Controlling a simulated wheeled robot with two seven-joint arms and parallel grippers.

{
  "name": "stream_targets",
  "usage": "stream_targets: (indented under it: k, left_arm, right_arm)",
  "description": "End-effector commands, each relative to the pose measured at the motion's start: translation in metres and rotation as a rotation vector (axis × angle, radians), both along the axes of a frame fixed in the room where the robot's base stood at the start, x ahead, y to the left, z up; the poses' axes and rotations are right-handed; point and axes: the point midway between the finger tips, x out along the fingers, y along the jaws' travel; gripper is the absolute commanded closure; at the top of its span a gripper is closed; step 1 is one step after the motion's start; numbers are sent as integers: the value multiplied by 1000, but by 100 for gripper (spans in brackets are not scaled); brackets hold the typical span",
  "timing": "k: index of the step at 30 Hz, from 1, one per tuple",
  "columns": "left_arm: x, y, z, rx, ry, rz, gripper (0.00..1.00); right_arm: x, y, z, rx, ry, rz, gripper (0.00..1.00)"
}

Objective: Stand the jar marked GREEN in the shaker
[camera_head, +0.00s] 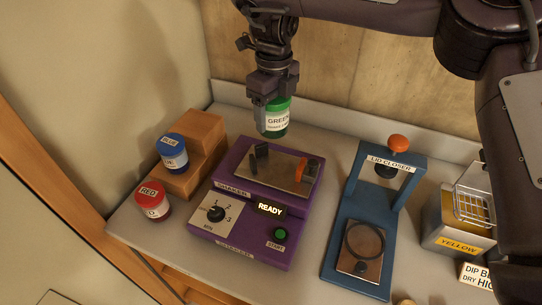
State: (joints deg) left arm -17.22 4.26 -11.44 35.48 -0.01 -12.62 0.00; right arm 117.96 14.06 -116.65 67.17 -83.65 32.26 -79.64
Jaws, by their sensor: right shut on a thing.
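The jar marked GREEN (276,122) has a green body and a white label. It is in the jaws of my right gripper (268,103), which points down from the top of the view. The jar hangs above the back edge of the shaker (230,198), apart from it as far as I can tell. The shaker is a purple machine with a metal plate, dark posts and an orange clamp on top. Its display reads READY, and it has a dial and a green START button. The plate holds no jar. My left gripper is not in view.
A jar marked BLUE (172,153) stands on a wooden step block (207,134), with a jar marked RED (153,201) beside it. A blue lid closer (345,238) stands right of the shaker. A YELLOW-labelled bath (437,236) with a wire basket is farther right.

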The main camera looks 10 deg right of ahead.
Motion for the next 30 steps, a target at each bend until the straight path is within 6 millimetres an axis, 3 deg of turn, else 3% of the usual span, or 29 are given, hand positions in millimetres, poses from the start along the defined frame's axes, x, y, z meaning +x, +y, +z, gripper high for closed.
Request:
stream_targets:
  k: [3, 9, 22, 30]
  left_arm:
    - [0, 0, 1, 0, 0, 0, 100]
    - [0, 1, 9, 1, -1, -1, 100]
    - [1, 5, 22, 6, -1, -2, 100]
    - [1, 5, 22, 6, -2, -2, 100]
  right_arm:
    - [-1, 0, -32, 1, 6, -2, 68]
    - [-1, 0, -70, 0, 1, -1, 68]
    - [-1, 0, -120, -1, 1, -2, 68]
    - [0, 0, -126, 0, -3, -2, 68]
